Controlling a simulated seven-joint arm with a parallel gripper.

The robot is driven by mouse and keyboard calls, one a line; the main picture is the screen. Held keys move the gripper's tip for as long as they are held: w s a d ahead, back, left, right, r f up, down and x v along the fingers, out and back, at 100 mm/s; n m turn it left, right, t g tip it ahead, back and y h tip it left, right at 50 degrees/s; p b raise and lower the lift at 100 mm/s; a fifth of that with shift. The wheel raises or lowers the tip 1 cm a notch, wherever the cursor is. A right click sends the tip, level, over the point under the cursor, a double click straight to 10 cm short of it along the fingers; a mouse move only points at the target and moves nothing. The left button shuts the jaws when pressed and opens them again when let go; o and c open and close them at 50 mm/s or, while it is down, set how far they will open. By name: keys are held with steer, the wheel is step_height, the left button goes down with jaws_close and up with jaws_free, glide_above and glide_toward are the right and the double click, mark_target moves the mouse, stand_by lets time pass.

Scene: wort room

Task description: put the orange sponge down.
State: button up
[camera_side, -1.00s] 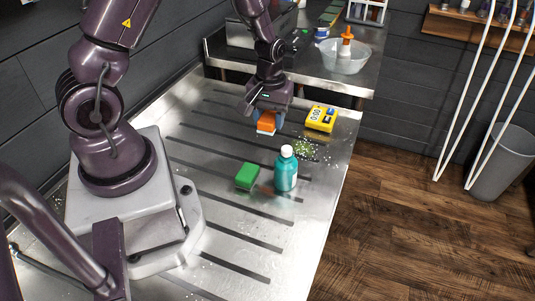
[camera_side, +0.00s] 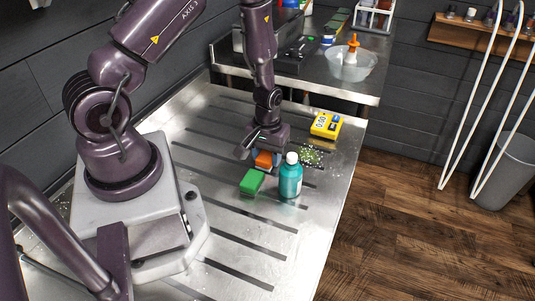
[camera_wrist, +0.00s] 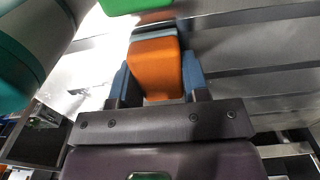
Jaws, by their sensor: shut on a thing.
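The orange sponge (camera_side: 264,159) is between the blue fingers of my gripper (camera_side: 262,154), which is shut on it. The wrist view also shows the sponge (camera_wrist: 156,68), with a blue finger on each side. It is low over the metal table, just behind the green block; I cannot tell whether its underside touches the table. My gripper points down.
The green block (camera_side: 252,182) is close in front of the sponge, and the teal bottle (camera_side: 290,180) stands upright close on its right. Green and white crumbs (camera_side: 312,157) and a yellow timer (camera_side: 326,125) lie farther right. The slotted metal table (camera_side: 235,235) is clear in front.

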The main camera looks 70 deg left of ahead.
steer(key=o, duration=0.8)
steer(key=shift+f, duration=0.1)
step_height(320, 180, up, 13)
step_height(320, 180, up, 14)
steer(key=m+t, duration=0.3)
steer(key=m, duration=0.2)
glide_above(268, 153)
steer(key=s+d, duration=0.2)
steer(key=d, duration=0.4)
steer(key=s+d+r+m+t, duration=0.1)
steer(key=s+r, duration=0.1)
steer(key=s+d+r+m, duration=0.1)
steer(key=s+r, duration=0.2)
steer(key=s+d+r+m+t, duration=0.1)
steer(key=s+d+r+m, duration=0.1)
steer(key=s+r, duration=0.1)
steer(key=shift+s+t, duration=0.25)
steer(key=shift+t, duration=0.05)
